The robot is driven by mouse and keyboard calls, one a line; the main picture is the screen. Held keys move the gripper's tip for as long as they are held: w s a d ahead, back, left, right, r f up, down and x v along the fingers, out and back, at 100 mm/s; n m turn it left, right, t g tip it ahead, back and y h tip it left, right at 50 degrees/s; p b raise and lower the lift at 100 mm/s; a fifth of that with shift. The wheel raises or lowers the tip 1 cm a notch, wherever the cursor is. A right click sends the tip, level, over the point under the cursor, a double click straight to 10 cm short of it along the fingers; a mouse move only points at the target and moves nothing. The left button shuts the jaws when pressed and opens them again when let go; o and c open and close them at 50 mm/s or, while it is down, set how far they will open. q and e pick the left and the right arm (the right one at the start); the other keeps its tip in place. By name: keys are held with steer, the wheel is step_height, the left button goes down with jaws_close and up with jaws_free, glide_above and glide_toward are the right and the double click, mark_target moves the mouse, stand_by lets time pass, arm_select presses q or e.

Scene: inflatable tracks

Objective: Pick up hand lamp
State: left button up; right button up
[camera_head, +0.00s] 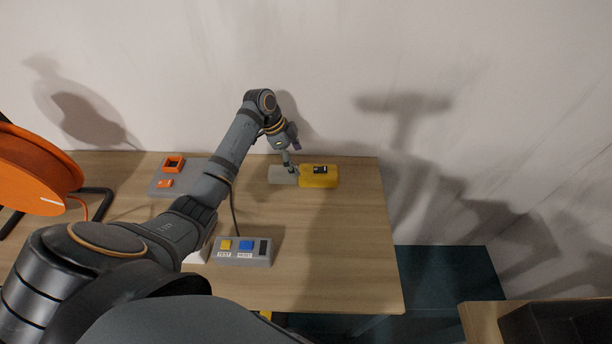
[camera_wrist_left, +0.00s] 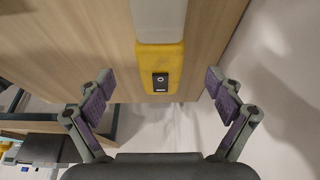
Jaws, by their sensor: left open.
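The hand lamp (camera_head: 319,177) lies on the wooden table near its back right edge. It has a yellow body with a black switch and a pale grey part on its left. In the left wrist view the yellow body (camera_wrist_left: 160,58) is at the top middle, with the pale part above it. My left gripper (camera_head: 292,165) is over the lamp in the head view, around where the pale and yellow parts meet. In the wrist view its fingers (camera_wrist_left: 161,108) are spread wide, one on each side, apart from the lamp. My right gripper is not in view.
A grey box with yellow and blue buttons (camera_head: 243,251) sits at the table's front. A grey block with orange parts (camera_head: 178,181) is at the back left. An orange reel (camera_head: 38,172) stands at the far left. The table's right part (camera_head: 355,240) is clear; a wall is behind.

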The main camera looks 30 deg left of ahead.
mark_target(304, 170)
arm_select(q)
steer(key=shift+x, duration=1.15)
steer(key=p+x, duration=0.1)
steer(key=x, duration=0.4)
steer(key=shift+d, duration=0.15)
steer(key=shift+r, duration=0.1)
steer(key=c, duration=1.6)
